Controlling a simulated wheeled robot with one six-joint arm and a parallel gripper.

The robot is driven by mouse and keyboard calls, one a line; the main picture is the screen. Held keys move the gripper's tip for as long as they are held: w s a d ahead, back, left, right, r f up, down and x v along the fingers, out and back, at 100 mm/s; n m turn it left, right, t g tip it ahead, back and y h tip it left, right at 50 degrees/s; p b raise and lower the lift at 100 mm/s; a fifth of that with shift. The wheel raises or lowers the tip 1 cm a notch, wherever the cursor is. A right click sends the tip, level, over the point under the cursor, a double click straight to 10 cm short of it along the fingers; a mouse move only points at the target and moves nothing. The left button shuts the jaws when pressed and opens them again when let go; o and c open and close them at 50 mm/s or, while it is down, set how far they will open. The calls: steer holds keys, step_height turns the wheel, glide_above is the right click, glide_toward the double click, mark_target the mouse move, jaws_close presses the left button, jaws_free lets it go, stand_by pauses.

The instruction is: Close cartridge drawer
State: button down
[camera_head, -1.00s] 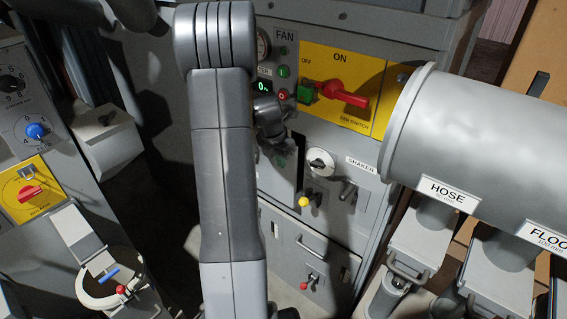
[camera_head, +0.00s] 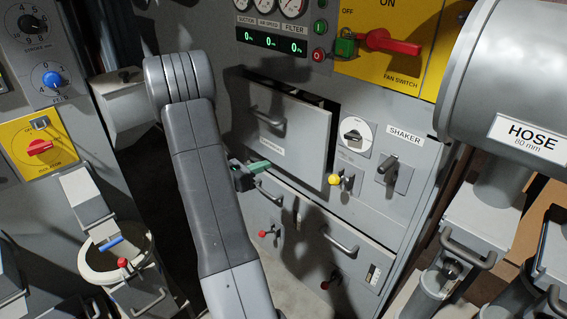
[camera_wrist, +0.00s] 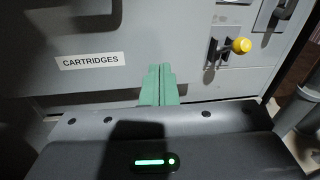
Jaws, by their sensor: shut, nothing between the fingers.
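The cartridge drawer (camera_head: 300,133) is a grey panel with a bar handle (camera_head: 268,120) in the middle of the head view. Its front stands out from the cabinet, with a dark gap along its top and right. In the wrist view, its lower front (camera_wrist: 105,88) carries a CARTRIDGES label (camera_wrist: 90,61). My gripper (camera_head: 262,166), with green fingers, is shut and empty at the drawer's lower left edge. In the wrist view, the closed fingertips (camera_wrist: 159,70) point at the drawer front, right of the label. Whether they touch it is unclear.
A yellow-knobbed latch (camera_head: 336,180) sits right of the drawer, below a rotary switch (camera_head: 354,136). The shaker lever (camera_head: 390,170) is further right. Lower drawers with bar handles (camera_head: 340,242) lie beneath. A large hose drum (camera_head: 505,75) stands at the right.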

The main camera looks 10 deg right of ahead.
steer(key=a+f+t, duration=0.1)
steer(key=a+t, duration=0.1)
steer(key=a, duration=0.1)
steer(key=p, duration=0.2)
glide_toward(290, 145)
steer(key=shift+n+t+y, duration=0.3)
steer(key=x, duration=0.7)
steer(key=shift+s+d+f, duration=0.1)
steer(key=shift+s+d, duration=0.05)
steer(key=shift+s, duration=0.15)
steer(key=shift+b, duration=0.3)
steer(key=shift+w+d+f+b, duration=0.15)
steer(key=shift+w+d+b, duration=0.05)
steer(key=shift+d+b, duration=0.15)
steer(key=b+x, duration=0.2)
steer(key=x, duration=0.1)
steer(key=shift+w+d, duration=0.1)
steer(key=shift+d, duration=0.05)
steer(key=shift+w+d+b, duration=0.15)
steer(key=shift+d+b, duration=0.05)
steer(key=shift+b, duration=0.15)
steer(key=shift+r, duration=0.35)
